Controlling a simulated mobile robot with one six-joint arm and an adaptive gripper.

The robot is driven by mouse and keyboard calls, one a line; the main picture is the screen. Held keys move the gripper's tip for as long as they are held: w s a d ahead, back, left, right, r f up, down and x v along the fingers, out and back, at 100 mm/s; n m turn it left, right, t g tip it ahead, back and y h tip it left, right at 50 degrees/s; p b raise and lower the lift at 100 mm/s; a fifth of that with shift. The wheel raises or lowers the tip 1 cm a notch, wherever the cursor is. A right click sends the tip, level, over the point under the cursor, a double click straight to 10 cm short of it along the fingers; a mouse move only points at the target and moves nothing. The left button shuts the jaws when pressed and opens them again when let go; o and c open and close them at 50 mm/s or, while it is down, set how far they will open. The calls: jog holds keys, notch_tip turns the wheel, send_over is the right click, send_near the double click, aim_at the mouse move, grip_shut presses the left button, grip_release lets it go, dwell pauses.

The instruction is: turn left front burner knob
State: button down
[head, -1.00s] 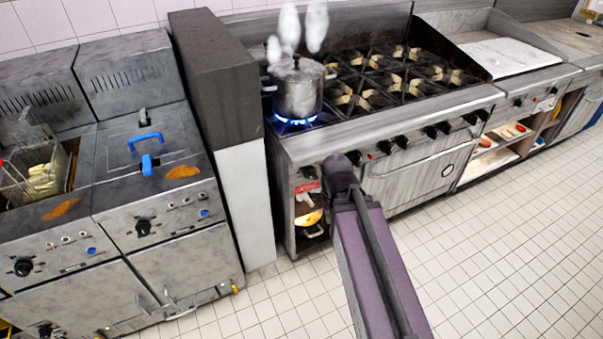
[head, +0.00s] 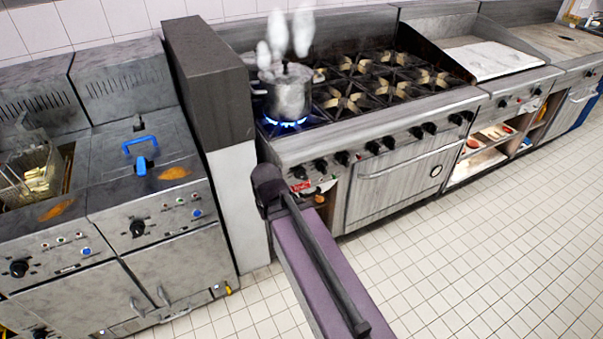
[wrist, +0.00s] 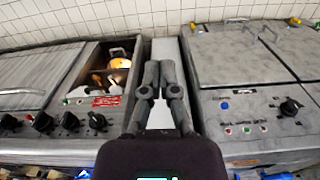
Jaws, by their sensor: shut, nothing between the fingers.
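The leftmost knob (head: 299,172) is black and sits on the stove's front panel, above a red label. In the wrist view, which is upside down, the knob (wrist: 97,120) nearest the red label lies left of my fingers. My gripper (wrist: 158,66) is shut and empty, its fingers pointing at the pale gap between stove and fryer, apart from the knob. In the head view my arm hides the gripper. The stove (head: 410,180) has several more black knobs along its panel. I cannot tell which knob the left front burner uses.
A steaming metal pot (head: 287,95) stands over a lit blue flame (head: 287,123) at the stove's left. A dark-topped divider (head: 208,80) separates stove and fryer (head: 160,205). A lit open cabinet (wrist: 117,62) is under the panel. The tiled floor (head: 470,255) is clear.

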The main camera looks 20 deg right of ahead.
jog(key=shift+a, duration=0.2)
jog(key=m+t+y+b, duration=0.3)
jog(key=t+y+b, duration=0.5)
jog(key=b, duration=0.6)
send_near(300, 172)
jog(key=s+d+t, duration=0.1)
jog(key=s+d, duration=0.1)
jog(key=s, duration=0.1)
jog(key=shift+w+a+r+h, duration=0.2)
jog(key=shift+r+h, duration=0.1)
jog(key=shift+r, duration=0.15)
jog(key=b+x, duration=0.5)
jog(key=x, duration=0.4)
jog(key=shift+w+f, duration=0.1)
jog(key=shift+w, duration=0.1)
jog(key=shift+w+a, duration=0.2)
jog(key=shift+a, duration=0.05)
